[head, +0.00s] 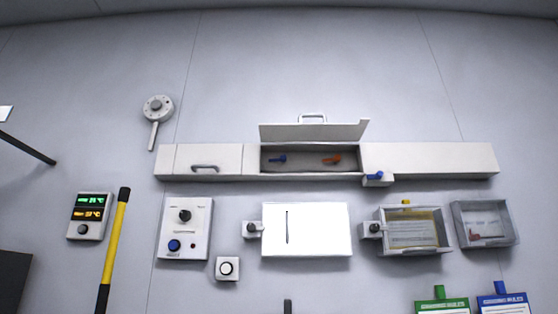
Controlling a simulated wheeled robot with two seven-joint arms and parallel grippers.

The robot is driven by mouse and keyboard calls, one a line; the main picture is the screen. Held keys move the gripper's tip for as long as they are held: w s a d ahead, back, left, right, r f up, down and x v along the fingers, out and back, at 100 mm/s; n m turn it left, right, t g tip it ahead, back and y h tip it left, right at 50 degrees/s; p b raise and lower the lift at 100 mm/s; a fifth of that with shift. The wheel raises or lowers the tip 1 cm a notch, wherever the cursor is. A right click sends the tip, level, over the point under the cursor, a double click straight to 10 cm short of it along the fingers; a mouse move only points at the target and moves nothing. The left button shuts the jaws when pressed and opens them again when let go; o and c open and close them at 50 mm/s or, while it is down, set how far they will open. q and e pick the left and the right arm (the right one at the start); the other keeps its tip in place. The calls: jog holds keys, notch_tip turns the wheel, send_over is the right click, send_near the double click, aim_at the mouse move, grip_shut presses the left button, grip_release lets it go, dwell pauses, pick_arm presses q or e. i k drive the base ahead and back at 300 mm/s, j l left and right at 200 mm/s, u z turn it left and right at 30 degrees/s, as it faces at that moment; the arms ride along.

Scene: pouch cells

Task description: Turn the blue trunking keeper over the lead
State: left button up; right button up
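A long white trunking (430,160) runs across the wall, with its middle section open and the lid (312,132) raised. Inside the open section, a small blue keeper (278,159) sits at the left and an orange keeper (332,160) at the right. Both look roughly level, but they are too small to tell their exact turn. I cannot make out a lead in the channel. Another blue lever-like part (375,176) sits on a small white block at the trunking's lower edge, right of the opening. Neither of my grippers shows in the head view.
Below the trunking are a switch panel (186,228), a bright white panel (325,230), a clear-fronted box (415,232) and a grey box (486,222). A yellow-black pole (113,247) stands at the left. The wall above the trunking is mostly clear, apart from a round-headed lever (157,105).

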aim_at(282, 158)
jog(key=i+j, duration=0.35)
jog(key=i+j+z, duration=0.1)
jog(key=i+j, duration=0.2)
jog(key=j, duration=0.3)
